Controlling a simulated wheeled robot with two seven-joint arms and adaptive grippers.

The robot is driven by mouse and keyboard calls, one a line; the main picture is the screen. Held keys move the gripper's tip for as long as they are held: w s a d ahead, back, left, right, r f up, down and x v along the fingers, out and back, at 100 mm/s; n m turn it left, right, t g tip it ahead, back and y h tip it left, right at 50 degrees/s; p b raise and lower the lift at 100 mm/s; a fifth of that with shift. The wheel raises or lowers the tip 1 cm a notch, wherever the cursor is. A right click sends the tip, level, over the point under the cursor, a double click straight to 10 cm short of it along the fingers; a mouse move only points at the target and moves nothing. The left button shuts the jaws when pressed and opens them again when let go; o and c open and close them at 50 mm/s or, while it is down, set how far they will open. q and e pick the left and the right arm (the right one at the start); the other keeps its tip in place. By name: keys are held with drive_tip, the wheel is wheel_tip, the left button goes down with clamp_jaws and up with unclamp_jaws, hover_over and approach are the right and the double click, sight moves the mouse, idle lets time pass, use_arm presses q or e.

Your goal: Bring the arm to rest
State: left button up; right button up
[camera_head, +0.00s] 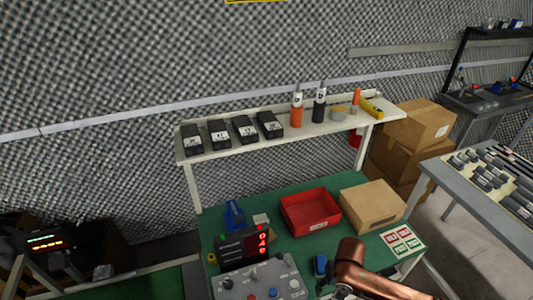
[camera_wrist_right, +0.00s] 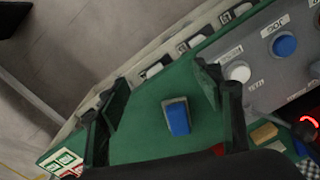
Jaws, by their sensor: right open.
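My right arm, copper-coloured, comes into the head view at the bottom right, over the front of the green-topped bench (camera_head: 290,252). Its gripper (camera_head: 343,293) is mostly cut off by the lower edge there. In the right wrist view the two dark fingers of my right gripper (camera_wrist_right: 163,80) stand wide apart with nothing between them. A small blue and grey block (camera_wrist_right: 177,117) lies on the green top below and between the fingers, apart from them. It also shows in the head view (camera_head: 320,266). My left gripper is in neither view.
A grey control box (camera_head: 262,284) with knobs and a red-lit display (camera_head: 242,246) stand left of the arm. A red bin (camera_head: 310,213) and cardboard box (camera_head: 372,206) stand behind. A shelf (camera_head: 230,150) holds black boxes and bottles. A marked card (camera_head: 402,241) lies right.

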drive_tip(key=s+a+f+n+t+y, duration=0.2)
drive_tip(key=s+a+f+y, duration=0.1)
drive_tip(key=s+a+f, duration=0.25)
drive_tip(key=s+d+f+m+h, duration=0.1)
drive_tip(key=s+d+f+h, duration=0.1)
drive_tip(key=s+d, duration=0.7)
drive_tip(key=s+d+f+h, duration=0.2)
drive_tip(key=s+d, duration=0.7)
drive_tip(key=s+a+f+p, duration=0.1)
drive_tip(key=s+f, duration=0.1)
drive_tip(key=f, duration=1.2)
drive_tip(key=s+a+f, duration=0.1)
drive_tip(key=s+f, duration=0.1)
drive_tip(key=f, duration=1.3)
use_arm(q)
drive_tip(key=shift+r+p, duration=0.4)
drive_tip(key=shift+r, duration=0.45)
use_arm(e)
drive_tip(key=s+f+n+g, duration=0.1)
drive_tip(key=s+f, duration=1.3)
drive_tip(key=s, duration=0.4)
drive_tip(key=shift+s+d+f+g+y, duration=0.15)
drive_tip(key=shift+d+g+y, duration=0.15)
drive_tip(key=shift+g, duration=0.1)
